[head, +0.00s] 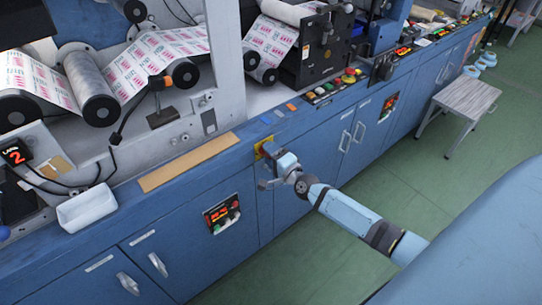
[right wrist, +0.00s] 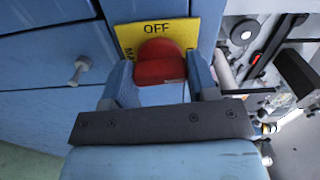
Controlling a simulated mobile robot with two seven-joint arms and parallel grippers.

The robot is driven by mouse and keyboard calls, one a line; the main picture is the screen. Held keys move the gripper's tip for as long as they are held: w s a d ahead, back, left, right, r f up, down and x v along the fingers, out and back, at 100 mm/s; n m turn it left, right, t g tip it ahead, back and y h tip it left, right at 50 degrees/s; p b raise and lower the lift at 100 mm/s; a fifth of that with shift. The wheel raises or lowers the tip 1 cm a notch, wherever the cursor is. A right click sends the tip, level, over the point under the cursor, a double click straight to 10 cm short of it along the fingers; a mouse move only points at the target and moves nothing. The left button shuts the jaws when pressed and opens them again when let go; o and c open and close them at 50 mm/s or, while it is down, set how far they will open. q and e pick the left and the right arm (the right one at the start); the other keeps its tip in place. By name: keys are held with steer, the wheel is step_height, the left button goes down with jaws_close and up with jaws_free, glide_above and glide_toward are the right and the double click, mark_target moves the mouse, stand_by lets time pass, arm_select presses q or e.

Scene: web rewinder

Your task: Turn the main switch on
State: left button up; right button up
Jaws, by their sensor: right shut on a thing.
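The main switch is a red rotary knob (right wrist: 160,66) on a yellow plate (right wrist: 197,32) marked OFF, seen in the right wrist view. The word OFF is upright at the plate's top in that view. My left gripper is not in view.
The blue cabinet (head: 180,225) runs along the machine, with door handles and a control panel (head: 221,214) left of the switch. A white tray (head: 87,207) sits on the worktop. A stool (head: 469,103) stands on the green floor at right. The floor nearby is clear.

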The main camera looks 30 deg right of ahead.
steer(key=shift+m, duration=0.5)
steer(key=o, duration=0.9)
steer(key=s, duration=0.9)
steer(key=s+d, duration=0.1)
steer(key=s, duration=0.3)
steer(key=shift+s, duration=0.4)
